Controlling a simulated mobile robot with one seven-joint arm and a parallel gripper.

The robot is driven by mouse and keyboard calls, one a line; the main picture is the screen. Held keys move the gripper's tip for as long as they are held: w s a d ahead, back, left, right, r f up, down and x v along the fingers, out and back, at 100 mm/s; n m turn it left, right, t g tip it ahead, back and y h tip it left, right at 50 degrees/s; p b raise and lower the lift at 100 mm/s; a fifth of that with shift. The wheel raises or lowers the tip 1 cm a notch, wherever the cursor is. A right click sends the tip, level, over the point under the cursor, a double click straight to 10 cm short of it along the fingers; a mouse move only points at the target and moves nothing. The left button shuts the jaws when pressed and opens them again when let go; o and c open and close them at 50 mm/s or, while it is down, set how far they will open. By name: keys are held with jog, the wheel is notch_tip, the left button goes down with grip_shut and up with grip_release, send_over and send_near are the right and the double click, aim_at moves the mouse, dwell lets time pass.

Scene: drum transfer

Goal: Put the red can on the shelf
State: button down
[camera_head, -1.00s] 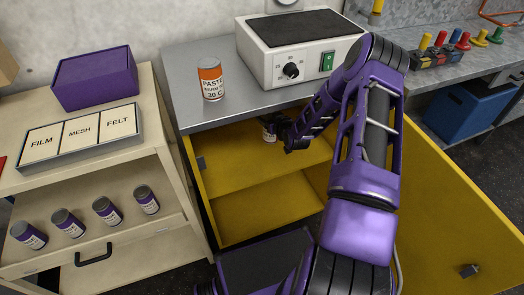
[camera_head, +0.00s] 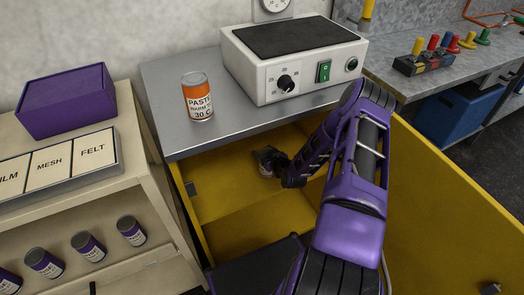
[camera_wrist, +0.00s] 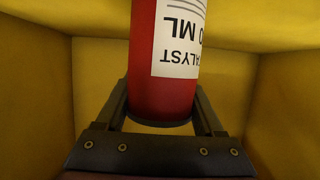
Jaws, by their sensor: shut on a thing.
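A red can (camera_wrist: 165,80) with a white label reading "CATALYST" stands between the fingers of my gripper (camera_wrist: 163,105) in the wrist view. My gripper is shut on it. Yellow walls surround it there. In the head view my gripper (camera_head: 279,163) is inside the open yellow cabinet (camera_head: 225,188) under the grey counter. The can (camera_head: 264,164) shows there only as a small dark and pale shape, partly covered by the gripper. The cabinet has an inner shelf (camera_head: 215,202). I cannot tell whether the can touches it.
An orange paste can (camera_head: 197,100) and a white hotplate (camera_head: 290,75) stand on the counter (camera_head: 175,130) above. The yellow cabinet door (camera_head: 440,205) is open to the right. A cream rack (camera_head: 135,180) with several small cans is at the left.

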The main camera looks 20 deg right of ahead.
jog(key=shift+s+r, duration=0.1)
grip_release()
jog(key=shift+s+r, duration=0.1)
jog(key=shift+s, duration=0.15)
jog(key=p+v, duration=0.1)
jog(key=v, duration=1)
jog(key=shift+s+p, duration=0.2)
jog(key=shift+p, duration=0.15)
jog(key=shift+r, duration=0.15)
